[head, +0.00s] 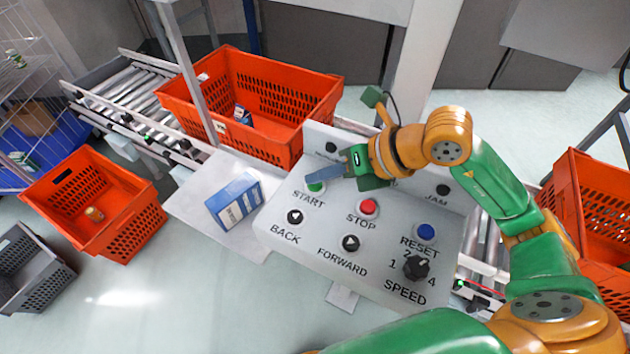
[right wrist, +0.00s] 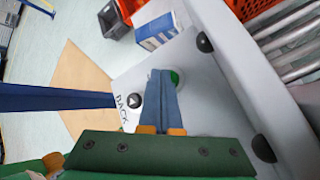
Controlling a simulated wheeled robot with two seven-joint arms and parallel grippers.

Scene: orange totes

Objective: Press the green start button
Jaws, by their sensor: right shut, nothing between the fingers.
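The green start button (head: 316,188) sits above the START label at the upper left of a grey control panel (head: 325,225). My right gripper (head: 309,178) is shut and empty. Its blue fingertips are over the green button's upper edge in the head view. In the right wrist view the shut fingers (right wrist: 161,73) reach to the green button (right wrist: 176,78) and hide part of it. I cannot tell whether they touch it. My left gripper is not in view.
The red STOP button (head: 369,206), blue RESET button (head: 426,231), black BACK button (head: 294,216), FORWARD button (head: 350,242) and SPEED knob (head: 416,266) share the panel. A blue-white box (head: 234,202) lies left of it. An orange tote (head: 285,150) stands behind on rollers.

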